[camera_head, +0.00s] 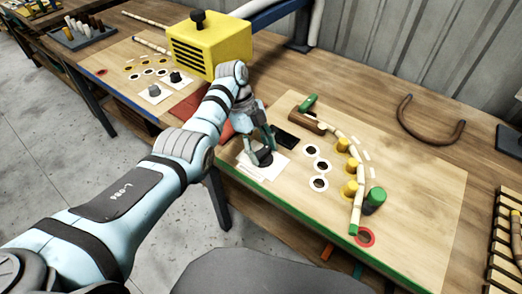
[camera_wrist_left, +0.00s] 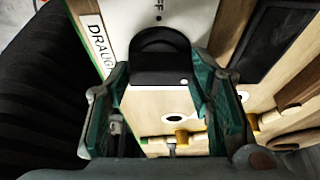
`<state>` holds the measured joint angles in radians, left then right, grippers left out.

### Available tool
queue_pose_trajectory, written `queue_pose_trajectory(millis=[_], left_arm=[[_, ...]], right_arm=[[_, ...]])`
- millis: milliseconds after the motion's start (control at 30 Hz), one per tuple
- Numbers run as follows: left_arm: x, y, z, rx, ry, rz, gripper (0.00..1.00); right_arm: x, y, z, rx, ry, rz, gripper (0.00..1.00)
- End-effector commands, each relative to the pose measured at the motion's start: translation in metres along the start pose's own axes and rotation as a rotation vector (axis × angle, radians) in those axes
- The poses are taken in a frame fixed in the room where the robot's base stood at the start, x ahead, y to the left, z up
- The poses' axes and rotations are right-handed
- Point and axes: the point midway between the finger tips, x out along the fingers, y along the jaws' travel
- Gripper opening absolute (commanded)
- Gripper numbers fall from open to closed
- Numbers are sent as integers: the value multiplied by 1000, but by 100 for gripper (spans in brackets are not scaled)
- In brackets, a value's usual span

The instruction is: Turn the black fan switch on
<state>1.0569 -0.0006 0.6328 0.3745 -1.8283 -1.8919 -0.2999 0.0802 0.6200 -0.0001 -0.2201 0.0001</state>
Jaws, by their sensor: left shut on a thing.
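The black fan switch (camera_head: 264,157) is a round knob on a white plate (camera_head: 275,166) at the left end of the near board. In the left wrist view the knob (camera_wrist_left: 160,57) has a raised grip and a white dot on its near edge. Letters reading "FF" are beyond it, and a "DRAUGH" label, partly cut off, is at its left. My left gripper (camera_head: 262,140) reaches down over the switch. In the left wrist view its green fingers (camera_wrist_left: 160,75) stand on both sides of the knob, shut on it. My right gripper is not in view.
A yellow slatted box (camera_head: 209,50) with a black top knob stands behind my left arm. The board (camera_head: 420,190) carries a pale rod (camera_head: 357,205), yellow pegs (camera_head: 350,188) and a green peg (camera_head: 375,198). A bent brown cane (camera_head: 432,137) lies at the back right.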

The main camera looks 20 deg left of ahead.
Motion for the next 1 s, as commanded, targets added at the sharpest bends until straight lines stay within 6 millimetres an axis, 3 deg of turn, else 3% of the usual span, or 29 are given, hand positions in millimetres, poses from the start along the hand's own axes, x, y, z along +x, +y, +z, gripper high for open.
queue_pose_trajectory(millis=[333,367,467,767,867,1000], left_arm=[[-1,0,0,2,-2,0,20],[-1,0,0,2,-2,0,53],[0,0,0,1,-1,0,68],[-1,0,0,1,-1,0,68],[-12,-1,0,1,-2,-2,68],[-43,-1,0,1,-2,-4,68]], right_arm=[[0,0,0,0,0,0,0],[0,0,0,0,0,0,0],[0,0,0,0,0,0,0],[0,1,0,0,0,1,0],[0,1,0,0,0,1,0],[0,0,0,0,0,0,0]])
